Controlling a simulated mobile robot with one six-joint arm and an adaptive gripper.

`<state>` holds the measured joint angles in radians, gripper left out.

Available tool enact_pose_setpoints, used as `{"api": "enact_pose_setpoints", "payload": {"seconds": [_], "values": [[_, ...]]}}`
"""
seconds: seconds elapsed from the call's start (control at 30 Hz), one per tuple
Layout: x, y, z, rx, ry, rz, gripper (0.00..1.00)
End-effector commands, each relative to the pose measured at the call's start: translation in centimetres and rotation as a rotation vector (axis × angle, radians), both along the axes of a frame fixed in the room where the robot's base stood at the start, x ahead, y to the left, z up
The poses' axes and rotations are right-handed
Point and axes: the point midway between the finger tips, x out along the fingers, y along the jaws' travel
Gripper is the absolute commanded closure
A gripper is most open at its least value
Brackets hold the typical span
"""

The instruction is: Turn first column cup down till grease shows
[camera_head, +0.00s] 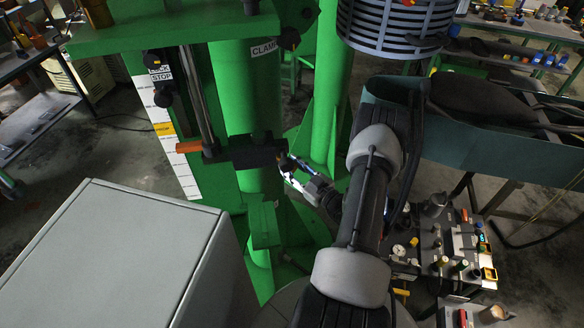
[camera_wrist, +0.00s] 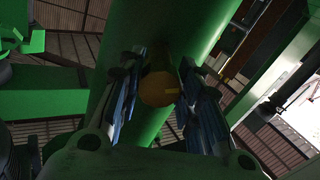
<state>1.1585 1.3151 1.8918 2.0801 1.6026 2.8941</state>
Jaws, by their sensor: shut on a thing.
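The cup (camera_wrist: 158,88) shows in the wrist view as a round, dull brass-brown end, set against the green column (camera_wrist: 165,30). My gripper (camera_wrist: 160,95) has one blue-grey finger on each side of the cup and is shut on it. In the head view my gripper (camera_head: 288,168) reaches to the right end of a dark block on the first green column (camera_head: 240,85). The cup is too small and dark to make out there. I cannot see any grease. The cup's thread and far side are hidden.
A dark clamp bar with an orange end (camera_head: 190,147) crosses in front of the column. A white scale strip (camera_head: 165,130) stands left of it. A grey cabinet (camera_head: 115,260) fills the lower left. A second green column (camera_head: 330,90) stands behind, and a tool table (camera_head: 450,245) is at right.

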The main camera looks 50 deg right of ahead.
Motion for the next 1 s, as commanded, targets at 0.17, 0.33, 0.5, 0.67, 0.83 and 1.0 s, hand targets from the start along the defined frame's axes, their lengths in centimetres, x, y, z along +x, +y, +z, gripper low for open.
{"api": "enact_pose_setpoints", "payload": {"seconds": [0.17,0.33,0.5,0.67,0.83,1.0], "values": [[0.00,0.02,-0.01,0.000,0.000,0.000,0.91],[0.00,0.02,0.00,0.000,0.000,0.000,0.65],[0.00,0.01,0.00,-0.001,0.000,0.000,0.54],[0.00,0.00,0.01,-0.001,0.000,0.000,0.47],[0.00,0.00,0.01,-0.001,0.000,0.000,0.47],[-0.64,-0.02,0.00,-0.001,0.001,-0.002,0.47]]}}
